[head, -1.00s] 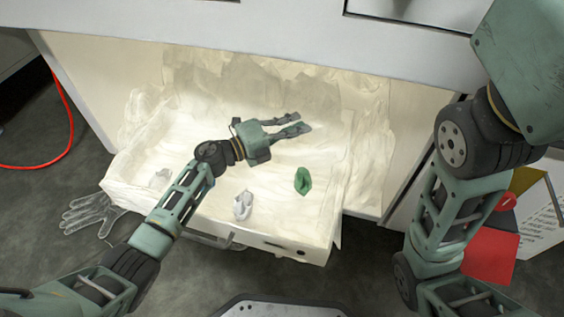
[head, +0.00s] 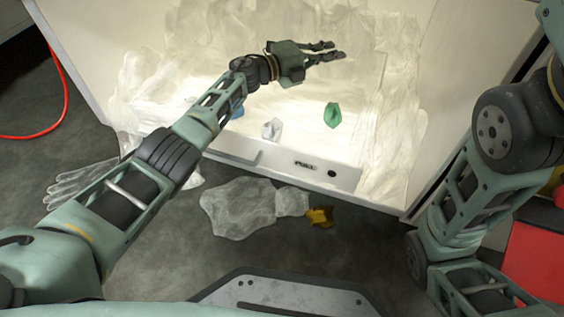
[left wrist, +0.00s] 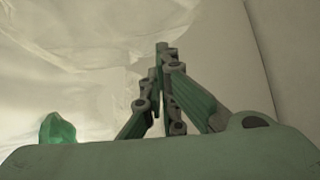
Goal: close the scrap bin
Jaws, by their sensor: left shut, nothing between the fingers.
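The scrap bin is a pale drawer with its front panel (head: 290,164), marked PULL, in the lower part of the cream cabinet in the head view. Its inside still shows from above. It holds a green scrap (head: 332,115), a white scrap (head: 271,129) and a blue scrap (head: 238,112) partly behind my arm. The green scrap also shows in the left wrist view (left wrist: 57,130). My left gripper (head: 341,53) is shut and empty, above and beyond the bin's front, towards the cabinet. Whether it touches the cabinet or film I cannot tell. My right gripper is out of view.
Clear wrinkled film hangs over the cabinet front (head: 402,100). A clear glove (head: 75,186), a clear film piece (head: 238,208) and a yellow scrap (head: 320,216) lie on the dark floor. A red cable (head: 62,110) is at left, a red object (head: 535,262) at right.

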